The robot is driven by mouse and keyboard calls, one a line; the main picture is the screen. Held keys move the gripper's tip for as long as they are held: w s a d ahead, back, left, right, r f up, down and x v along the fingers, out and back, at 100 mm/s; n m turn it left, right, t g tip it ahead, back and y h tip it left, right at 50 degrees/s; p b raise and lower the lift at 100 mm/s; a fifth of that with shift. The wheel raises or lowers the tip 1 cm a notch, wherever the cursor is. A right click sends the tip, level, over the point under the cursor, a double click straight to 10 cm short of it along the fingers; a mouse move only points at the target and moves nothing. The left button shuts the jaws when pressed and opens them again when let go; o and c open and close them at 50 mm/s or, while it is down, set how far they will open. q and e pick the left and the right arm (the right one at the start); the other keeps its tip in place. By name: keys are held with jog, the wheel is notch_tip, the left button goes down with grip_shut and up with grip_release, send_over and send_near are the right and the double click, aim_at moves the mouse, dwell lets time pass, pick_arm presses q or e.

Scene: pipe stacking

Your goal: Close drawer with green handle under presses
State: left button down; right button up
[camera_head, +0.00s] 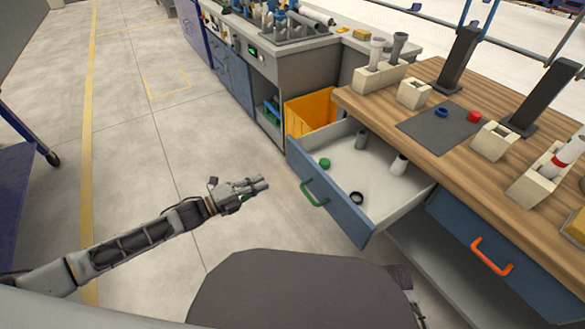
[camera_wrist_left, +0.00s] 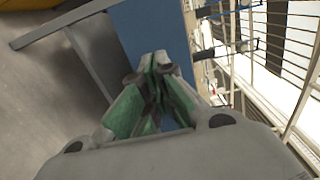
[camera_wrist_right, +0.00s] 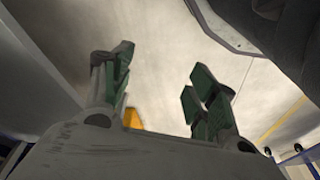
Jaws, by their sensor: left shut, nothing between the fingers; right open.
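The drawer with the green handle (camera_head: 314,194) is pulled well out from under the wooden worktop in the head view. Its blue front (camera_head: 340,205) faces the floor aisle. Inside lie a green ring (camera_head: 325,163), a black ring (camera_head: 357,198), a grey pipe piece (camera_head: 361,139) and a white one (camera_head: 399,164). My left gripper (camera_head: 264,185) is shut and empty, left of the drawer front and apart from it. The left wrist view shows its closed fingers (camera_wrist_left: 155,85) before a blue panel. My right gripper (camera_wrist_right: 160,90) is open and empty in the right wrist view; the head view does not show its fingers.
A blue drawer with an orange handle (camera_head: 491,257) sits to the right. The wooden worktop (camera_head: 425,85) carries two dark presses (camera_head: 460,60) and pipe holders. An orange bin (camera_head: 311,111) stands behind the open drawer.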

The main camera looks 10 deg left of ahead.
aim_at(300, 164)
pick_arm(q)
jog(key=shift+b+x, duration=1.15)
jog(key=shift+x, duration=4.65)
jog(key=shift+w+d, duration=0.3)
jog(key=shift+d, duration=0.05)
pick_arm(e)
jog(key=shift+a+r+t, duration=0.15)
jog(key=shift+a+r, duration=0.05)
jog(key=shift+r, duration=0.65)
jog(key=shift+a+r+t, duration=0.15)
jog(key=shift+r, duration=0.7)
pick_arm(q)
jog(key=shift+d, duration=0.1)
pick_arm(e)
jog(key=shift+w, duration=0.15)
